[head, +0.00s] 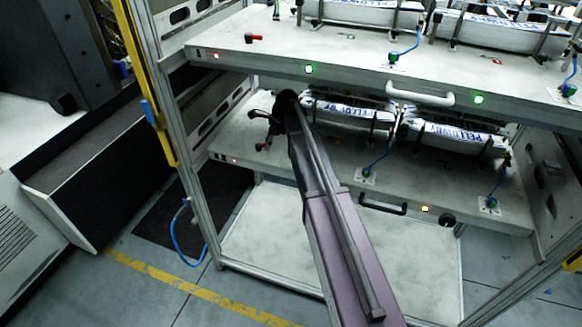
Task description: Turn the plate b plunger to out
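The upper plate (340,62) carries a red-handled plunger (252,38) near its left end. The lower plate (330,172) carries a similar red plunger (264,146) near its left end, partly hidden by my gripper. I cannot read which plate is b. My dark gripper (260,130) is at the end of my arm, in front of the left part of the lower plate, close to the lower red plunger. Whether it touches the plunger, and whether its fingers are open or shut, cannot be told at this size.
Label packs (455,138) sit on both plates. A white handle (420,95) and green lights (309,69) are on the upper front edge; a black handle (383,206) is on the lower. A frame post (187,180) stands left. Blue hoses with green fittings (369,173) rise from the plates.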

